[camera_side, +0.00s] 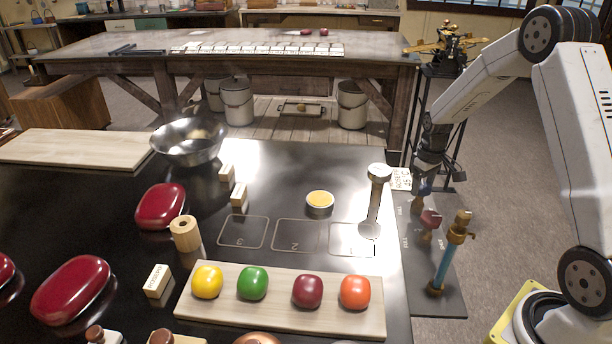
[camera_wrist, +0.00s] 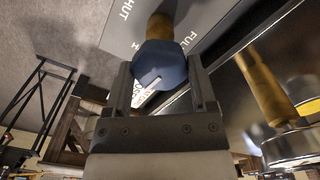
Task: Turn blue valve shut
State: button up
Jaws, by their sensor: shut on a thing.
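The blue valve knob (camera_wrist: 160,65) is a faceted handle on a brass stem, set on a dark grey panel (camera_wrist: 215,22). In the wrist view it sits between the two fingers of my gripper (camera_wrist: 160,80), which is shut on it. In the side view my gripper (camera_side: 425,178) reaches down at the back of the panel (camera_side: 420,275), and the blue knob (camera_side: 424,188) is partly hidden under it. Printed words by the knob are partly readable, including part of "SHUT" and "FULL". I cannot tell the knob's exact angle.
A dark red valve (camera_side: 431,219) stands just in front of the blue one. Nearer still is a tall blue pipe (camera_side: 444,265) with a brass top. A metal scoop-like tool (camera_side: 374,205) lies left of the panel. A board (camera_side: 280,298) holds several coloured round objects.

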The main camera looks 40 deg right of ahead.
jog(key=m, duration=0.4)
jog(key=shift+m, duration=0.3)
jog(key=m, duration=0.8)
jog(key=shift+m, duration=2.2)
jog(key=o, duration=1.2)
jog(key=shift+c, duration=0.2)
jog(key=shift+r, duration=0.1)
